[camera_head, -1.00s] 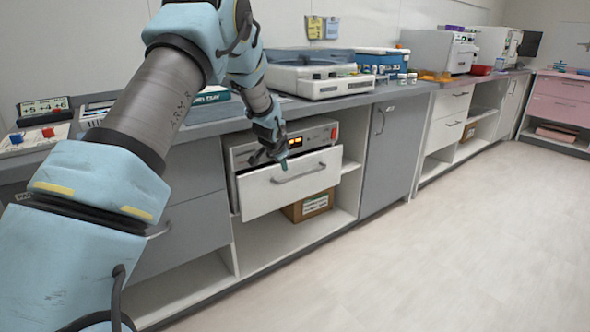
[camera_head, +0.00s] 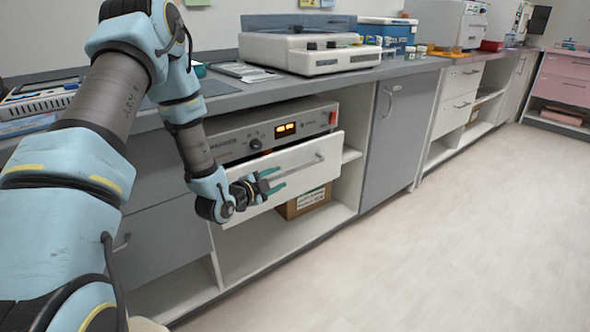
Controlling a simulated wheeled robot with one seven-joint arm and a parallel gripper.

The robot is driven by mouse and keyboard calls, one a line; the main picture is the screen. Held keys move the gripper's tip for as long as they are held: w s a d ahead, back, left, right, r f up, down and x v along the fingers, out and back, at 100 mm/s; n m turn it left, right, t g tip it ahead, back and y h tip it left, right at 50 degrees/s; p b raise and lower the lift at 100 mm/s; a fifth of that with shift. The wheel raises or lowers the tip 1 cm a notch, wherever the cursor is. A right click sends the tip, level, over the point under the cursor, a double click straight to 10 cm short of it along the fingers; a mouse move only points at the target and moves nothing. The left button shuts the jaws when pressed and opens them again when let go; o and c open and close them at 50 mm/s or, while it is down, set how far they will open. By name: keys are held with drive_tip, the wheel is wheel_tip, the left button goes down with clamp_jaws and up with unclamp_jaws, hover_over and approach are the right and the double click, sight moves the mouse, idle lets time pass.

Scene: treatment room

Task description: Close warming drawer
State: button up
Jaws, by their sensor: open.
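The warming drawer (camera_head: 312,172) has a white front with a long bar handle and stands pulled out below a grey control panel (camera_head: 230,139) with a lit orange display. My gripper (camera_head: 276,181) is open and empty, in front of the left half of the drawer front, with its teal fingertips pointing right. The fingers are close to the drawer front; I cannot tell whether they touch it. My gripper and wrist hide the left part of the drawer front.
A cardboard box (camera_head: 303,201) sits on the open shelf below the drawer. A grey cabinet door (camera_head: 398,139) is to the right. The counter above carries a white-grey device (camera_head: 310,54). The floor (camera_head: 450,240) at right is clear.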

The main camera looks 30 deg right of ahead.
sight(291, 172)
drive_tip(key=x, duration=1)
clamp_jaws()
drive_tip(key=shift+w+f, duration=0.1)
idle(1.2)
